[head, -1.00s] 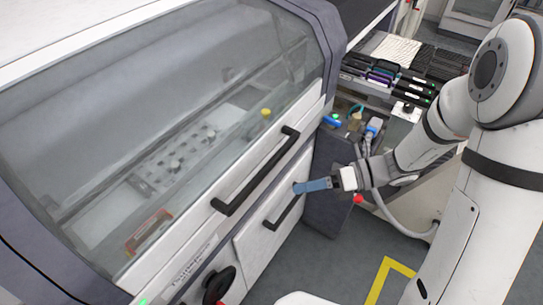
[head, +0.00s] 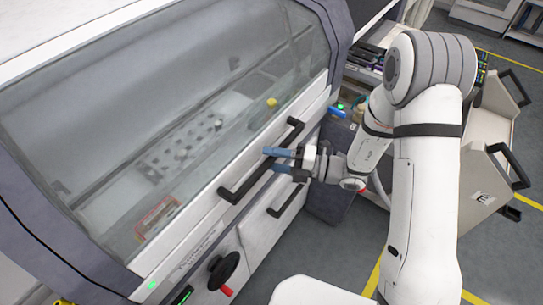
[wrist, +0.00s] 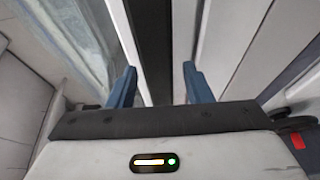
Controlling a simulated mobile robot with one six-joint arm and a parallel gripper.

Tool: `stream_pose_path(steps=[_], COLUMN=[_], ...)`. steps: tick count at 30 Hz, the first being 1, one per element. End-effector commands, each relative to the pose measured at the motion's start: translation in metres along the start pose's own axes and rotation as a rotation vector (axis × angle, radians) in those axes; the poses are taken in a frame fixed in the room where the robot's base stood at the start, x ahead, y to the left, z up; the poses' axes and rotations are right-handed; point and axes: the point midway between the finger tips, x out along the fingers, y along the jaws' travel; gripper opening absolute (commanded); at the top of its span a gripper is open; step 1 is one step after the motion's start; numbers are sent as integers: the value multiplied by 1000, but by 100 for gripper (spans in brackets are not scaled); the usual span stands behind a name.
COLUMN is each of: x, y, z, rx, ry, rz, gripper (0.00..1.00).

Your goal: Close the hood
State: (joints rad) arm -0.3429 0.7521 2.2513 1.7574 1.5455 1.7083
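The hood (head: 130,120) is a large clear window in a dark frame on a white machine. It lies down over the machine's front, its white lower rail just above the lower panel. I cannot tell whether it is fully seated. Its long black handle (head: 237,190) runs along that rail. My gripper (head: 278,160) is open at the upper right half of the handle, blue fingers pointing left. In the wrist view, my gripper (wrist: 160,84) has its fingers apart, with the dark handle bar (wrist: 150,40) between them. I cannot see either finger touching the bar.
A second black handle (head: 286,198) sits on the lower panel, below my gripper. A black and red rotary knob (head: 224,270) is at lower left. A trolley (head: 490,150) with black handles stands to the right. Yellow-marked floor lies in front.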

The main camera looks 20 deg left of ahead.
Motion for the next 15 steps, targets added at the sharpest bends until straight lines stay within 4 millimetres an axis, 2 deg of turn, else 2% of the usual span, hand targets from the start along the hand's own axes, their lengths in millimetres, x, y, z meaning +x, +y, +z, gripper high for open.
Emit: stream_pose_path(steps=[3, 11, 15], x=[6, 7, 7], y=[0, 0, 0], z=[0, 0, 0], rx=[0, -1, -2], ry=[0, 0, 0], rz=[0, -1, -1], gripper=[45, 45, 33])
